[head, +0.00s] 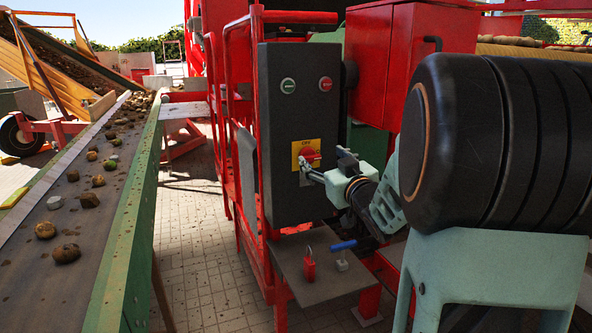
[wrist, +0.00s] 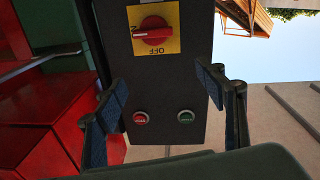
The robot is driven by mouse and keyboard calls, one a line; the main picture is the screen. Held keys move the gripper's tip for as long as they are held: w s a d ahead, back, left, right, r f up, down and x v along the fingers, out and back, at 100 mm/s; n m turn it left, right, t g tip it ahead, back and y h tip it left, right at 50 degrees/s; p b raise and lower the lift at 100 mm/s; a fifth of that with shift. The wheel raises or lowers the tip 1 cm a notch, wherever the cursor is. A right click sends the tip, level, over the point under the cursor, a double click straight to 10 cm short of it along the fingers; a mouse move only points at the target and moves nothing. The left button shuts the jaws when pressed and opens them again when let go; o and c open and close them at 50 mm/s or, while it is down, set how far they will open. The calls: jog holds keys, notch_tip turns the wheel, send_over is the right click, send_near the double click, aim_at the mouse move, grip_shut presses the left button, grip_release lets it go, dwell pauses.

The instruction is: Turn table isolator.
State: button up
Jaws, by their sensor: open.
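The table isolator (head: 308,155) is a red rotary knob on a yellow plate on a dark grey control panel (head: 290,205). In the wrist view the isolator (wrist: 153,29) shows upside down near the top, its handle lying roughly crosswise, with "OFF" readable on the plate. My gripper (head: 326,164) is open in front of the panel, close to the knob's lower right in the head view. In the wrist view its blue-padded fingers (wrist: 162,84) are wide apart with nothing between them, and the knob lies beyond the tips. I cannot tell any contact.
A green button (head: 288,86) and a red button (head: 326,84) sit above the isolator. A red padlock (head: 309,267) and a blue-handled item (head: 342,250) are on a small shelf (head: 325,285) below. A potato conveyor (head: 125,240) runs along the left; red rails flank the panel.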

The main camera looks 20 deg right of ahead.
aim_at(312, 158)
notch_tip(312, 158, down, 4)
jog(key=s+d+m+y+b, duration=0.1)
jog(key=s+d, duration=0.1)
jog(key=w, duration=1)
jog(key=shift+w+a+r, duration=0.2)
jog(key=shift+w+a, duration=0.2)
jog(key=c, duration=1.1)
